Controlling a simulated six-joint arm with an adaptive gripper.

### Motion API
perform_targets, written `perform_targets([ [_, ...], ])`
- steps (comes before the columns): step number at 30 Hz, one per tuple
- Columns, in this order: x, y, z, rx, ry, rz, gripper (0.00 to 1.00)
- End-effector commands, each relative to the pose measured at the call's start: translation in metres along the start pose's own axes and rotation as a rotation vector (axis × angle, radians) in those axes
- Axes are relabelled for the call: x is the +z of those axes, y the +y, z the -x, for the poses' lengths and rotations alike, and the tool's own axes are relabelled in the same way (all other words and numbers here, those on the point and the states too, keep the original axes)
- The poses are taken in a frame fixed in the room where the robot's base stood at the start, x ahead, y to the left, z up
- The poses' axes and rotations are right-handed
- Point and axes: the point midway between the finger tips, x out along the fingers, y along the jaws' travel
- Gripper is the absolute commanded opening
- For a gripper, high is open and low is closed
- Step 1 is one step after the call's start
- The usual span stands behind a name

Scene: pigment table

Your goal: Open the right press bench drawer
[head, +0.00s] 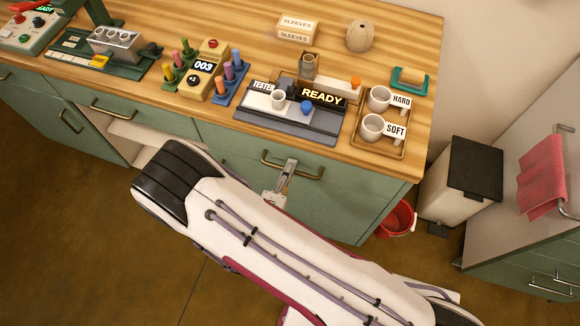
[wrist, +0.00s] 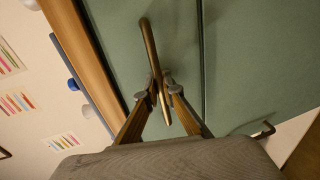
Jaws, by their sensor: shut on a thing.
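The right press bench drawer has a green front (head: 345,182) under the right part of the wooden counter. Its brass bar handle (head: 312,174) runs along the front. In the wrist view, the two fingers of my gripper (wrist: 160,82) are closed on the handle (wrist: 148,42), one on each side of the bar. The drawer front (wrist: 172,25) fills the space behind, and a dark seam runs along its edge. No clear gap shows around the drawer.
On the counter (head: 225,125) above stand a tester with a READY display (head: 322,96) and a tray with two cups (head: 372,127). A red bucket (head: 398,220) and a bin (head: 455,175) stand to the right. Bare floor (head: 75,240) lies in front.

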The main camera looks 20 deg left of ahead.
Motion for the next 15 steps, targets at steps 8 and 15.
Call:
perform_targets([
  [8,0.000,-0.005,0.021,-0.001,0.003,0.002,0.00],
  [15,-0.001,-0.011,0.053,0.000,0.004,0.003,0.00],
])
